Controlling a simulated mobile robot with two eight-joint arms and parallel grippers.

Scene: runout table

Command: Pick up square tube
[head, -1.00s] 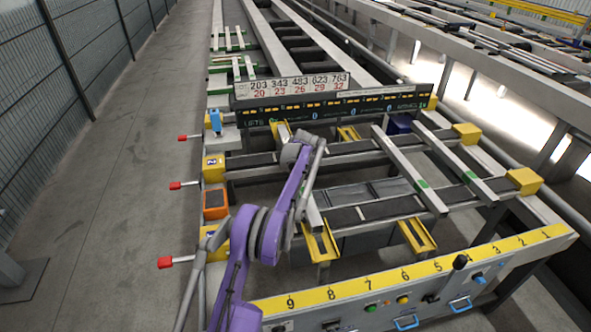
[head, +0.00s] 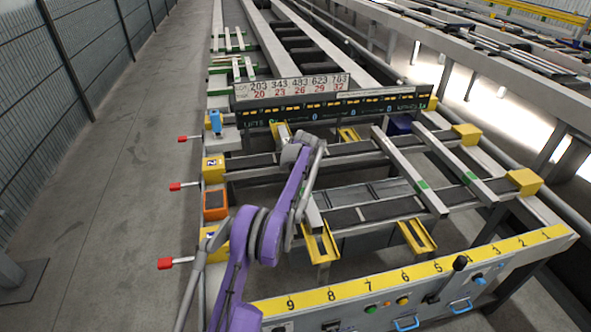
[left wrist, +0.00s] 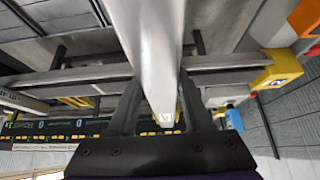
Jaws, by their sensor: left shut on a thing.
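A pale grey square tube (left wrist: 150,45) fills the middle of the left wrist view, its end between the two dark fingers of my left gripper (left wrist: 162,112). The gripper is shut on it. In the head view my purple left arm hides the gripper and most of this tube; a short pale piece (head: 313,212) shows beside the forearm. Two more square tubes with green marks, a nearer one (head: 405,165) and a farther one (head: 452,150), lie across the rails to the right. My right gripper is not in view.
Yellow end blocks (head: 524,181) and yellow brackets (head: 418,236) stand along the rails. A dark display panel (head: 330,110) crosses behind the arm. A numbered yellow control panel (head: 420,272) is at the front. The floor at left (head: 120,190) is clear.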

